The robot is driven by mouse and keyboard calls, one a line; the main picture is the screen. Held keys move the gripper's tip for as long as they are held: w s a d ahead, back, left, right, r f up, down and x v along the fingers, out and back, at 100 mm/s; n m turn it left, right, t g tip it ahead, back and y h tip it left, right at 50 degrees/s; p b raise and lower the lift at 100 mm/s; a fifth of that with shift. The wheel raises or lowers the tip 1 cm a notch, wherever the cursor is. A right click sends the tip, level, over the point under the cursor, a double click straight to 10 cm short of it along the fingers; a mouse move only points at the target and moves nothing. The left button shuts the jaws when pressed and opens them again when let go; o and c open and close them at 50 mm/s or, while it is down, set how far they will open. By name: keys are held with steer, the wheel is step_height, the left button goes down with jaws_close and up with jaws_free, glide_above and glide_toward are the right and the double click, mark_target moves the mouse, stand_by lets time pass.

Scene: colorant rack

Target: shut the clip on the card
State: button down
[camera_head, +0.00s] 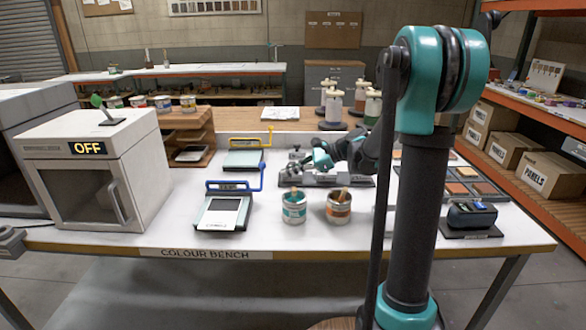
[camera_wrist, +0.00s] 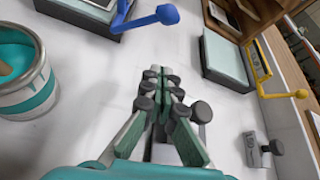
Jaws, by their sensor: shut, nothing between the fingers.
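The board with the blue lever (camera_head: 235,187) stands at the front of the bench, left of the tins. A white card with a dark frame (camera_head: 223,212) lies on its pale top. The blue lever arm stands up at the board's right side; its round knob (camera_wrist: 167,14) shows at the top of the wrist view. A second board (camera_head: 243,158), with a yellow lever (camera_head: 268,138), stands behind it. My gripper (camera_wrist: 158,75) is shut and empty, apart from both levers, with its tips toward the gap between the boards. It also shows in the head view (camera_head: 318,158).
A teal tin (camera_head: 294,207) and an orange-brown tin (camera_head: 339,206) stand right of the blue-lever board. A white oven (camera_head: 100,165) marked OFF fills the left. Grey fixtures (camera_head: 350,180) lie near my gripper. The bench front before the blue-lever board is clear.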

mark_target(264, 166)
steer(key=x, duration=0.6)
steer(key=shift+a+f, duration=0.1)
steer(key=shift+a, duration=0.1)
steer(key=r, duration=0.2)
steer(key=shift+s+r, duration=0.25)
steer(key=shift+s, duration=0.1)
steer(key=shift+s+a+r, duration=0.1)
steer(key=shift+s+r, duration=0.05)
steer(key=shift+r, duration=0.6)
steer(key=shift+s+r+n, duration=0.25)
steer(key=shift+r+n, duration=0.05)
steer(key=shift+r, duration=0.05)
steer(key=shift+s+r+n+t, duration=0.85)
steer(key=shift+s+n+t, duration=0.2)
steer(key=shift+n+t, duration=0.15)
steer(key=s+t, duration=0.1)
steer(key=s, duration=0.6)
steer(key=shift+s+a+n+y, duration=0.25)
steer(key=shift+s+n+y, duration=0.05)
steer(key=shift+n, duration=0.1)
steer(key=shift+s, duration=0.15)
